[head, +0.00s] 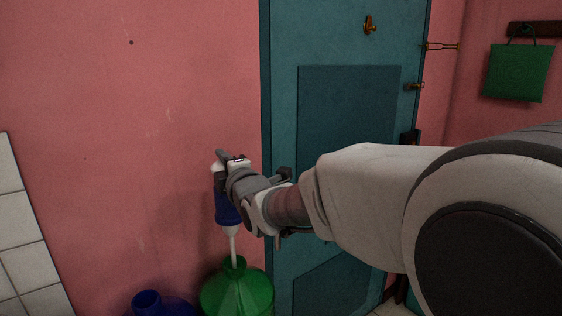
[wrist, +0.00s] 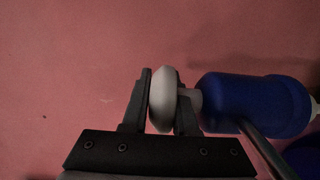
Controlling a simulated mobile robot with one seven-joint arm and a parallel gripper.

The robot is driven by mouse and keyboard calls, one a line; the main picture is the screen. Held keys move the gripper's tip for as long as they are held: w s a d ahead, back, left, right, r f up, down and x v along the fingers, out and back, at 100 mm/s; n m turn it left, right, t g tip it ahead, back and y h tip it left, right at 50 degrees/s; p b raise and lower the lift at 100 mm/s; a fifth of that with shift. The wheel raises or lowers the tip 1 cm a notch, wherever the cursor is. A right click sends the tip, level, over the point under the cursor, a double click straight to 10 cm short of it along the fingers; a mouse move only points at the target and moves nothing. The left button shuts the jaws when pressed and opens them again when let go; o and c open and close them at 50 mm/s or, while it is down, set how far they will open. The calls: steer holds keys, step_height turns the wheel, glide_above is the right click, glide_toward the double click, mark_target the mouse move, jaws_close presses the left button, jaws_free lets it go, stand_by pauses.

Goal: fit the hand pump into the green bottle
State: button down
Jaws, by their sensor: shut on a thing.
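The hand pump (head: 226,208) has a blue body, a white top and a thin white tube pointing down. My gripper (head: 222,160) is shut on its white top, which shows as a white knob between the two fingers in the wrist view (wrist: 163,100). The blue body of the pump (wrist: 250,103) extends to the right there. The green bottle (head: 240,294) stands below, cut off by the bottom edge of the head view. The tube's lower end overlaps the bottle's neck; I cannot tell whether it is inside the mouth or in front of it.
A blue bottle (head: 150,303) stands left of the green one. A pink wall (head: 130,150) is behind, with a teal door (head: 345,120) to the right. White tiles (head: 22,240) are at the left, and a green bag (head: 518,72) hangs at the right.

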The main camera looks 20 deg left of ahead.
mark_target(234, 225)
steer(key=shift+f+b, duration=3.8)
steer(key=shift+b, duration=0.25)
steer(key=shift+f+b, duration=2.45)
steer(key=shift+b, duration=0.75)
steer(key=c, duration=0.7)
jaws_free()
steer(key=shift+o, duration=0.5)
steer(key=shift+f, duration=0.1)
steer(key=shift+b+v, duration=1.5)
steer(key=shift+v, duration=1.2)
steer(key=v, duration=0.7)
steer(key=shift+s+d, duration=0.2)
steer(key=shift+s, duration=0.05)
